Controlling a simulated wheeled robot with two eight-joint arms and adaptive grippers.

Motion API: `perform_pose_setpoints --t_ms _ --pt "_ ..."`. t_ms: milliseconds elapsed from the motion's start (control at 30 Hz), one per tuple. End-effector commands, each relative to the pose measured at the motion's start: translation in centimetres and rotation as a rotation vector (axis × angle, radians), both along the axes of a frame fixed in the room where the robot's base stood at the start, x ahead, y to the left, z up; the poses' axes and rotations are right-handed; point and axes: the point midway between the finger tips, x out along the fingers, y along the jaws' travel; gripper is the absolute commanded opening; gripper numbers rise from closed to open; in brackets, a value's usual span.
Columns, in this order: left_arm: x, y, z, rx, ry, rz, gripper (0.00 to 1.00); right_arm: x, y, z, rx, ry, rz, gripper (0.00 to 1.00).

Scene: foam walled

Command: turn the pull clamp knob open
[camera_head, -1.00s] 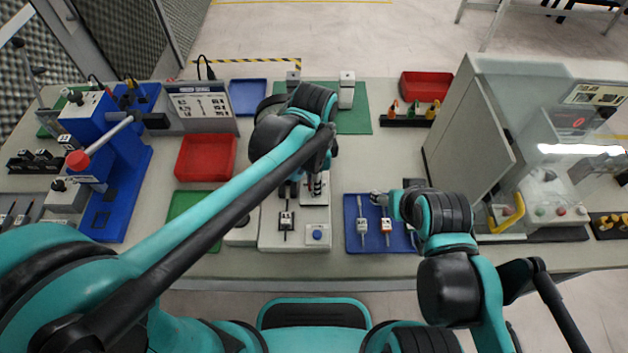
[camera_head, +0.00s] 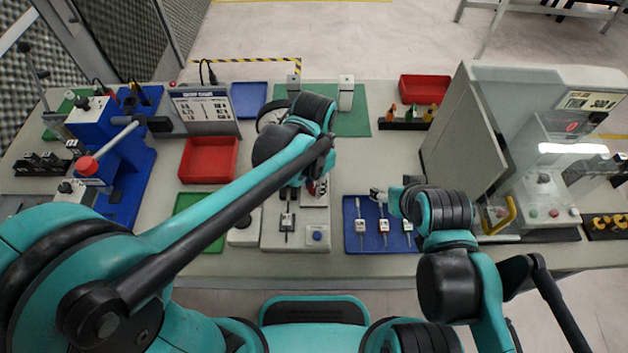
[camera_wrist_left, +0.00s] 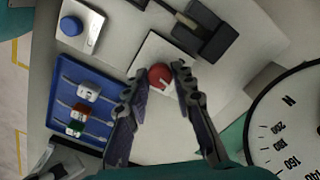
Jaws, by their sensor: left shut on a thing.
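The pull clamp knob (camera_wrist_left: 160,77) is red and round and stands on a pale square plate in the left wrist view. My left gripper (camera_wrist_left: 159,80) has one fingertip on each side of it and is shut on it. In the head view my left gripper (camera_head: 294,189) is mostly hidden under my left arm, and a bit of red (camera_head: 318,187) shows beside it. My right gripper (camera_head: 379,195) hangs at the upper part of the blue tray (camera_head: 350,240); its fingers are too small to read.
A dark toggle piece (camera_wrist_left: 205,35) and a blue button (camera_wrist_left: 71,26) sit close to the knob. A large dial gauge (camera_wrist_left: 290,115) stands to the right in the wrist view. Small tools lie in the blue tray. A red bin (camera_head: 207,160) is at the left.

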Motion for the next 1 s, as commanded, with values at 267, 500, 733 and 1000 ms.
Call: perform_pose_setpoints --t_ms 267,500,733,1000 --pt "-0.1 0.0 0.1 0.000 0.001 0.262 0.00 0.0 0.0 1.1 0.000 0.000 0.000 0.61" --pt "0.0 0.0 0.0 0.000 0.001 0.489 0.00 0.0 0.0 1.8 0.000 0.000 0.000 0.61" --pt "0.0 0.0 0.0 0.000 0.001 0.699 0.00 0.0 0.0 2.3 0.000 0.000 0.000 0.61" --pt "-0.1 0.0 0.0 0.000 0.001 0.894 0.00 0.0 0.0 2.6 0.000 0.000 0.000 0.61"
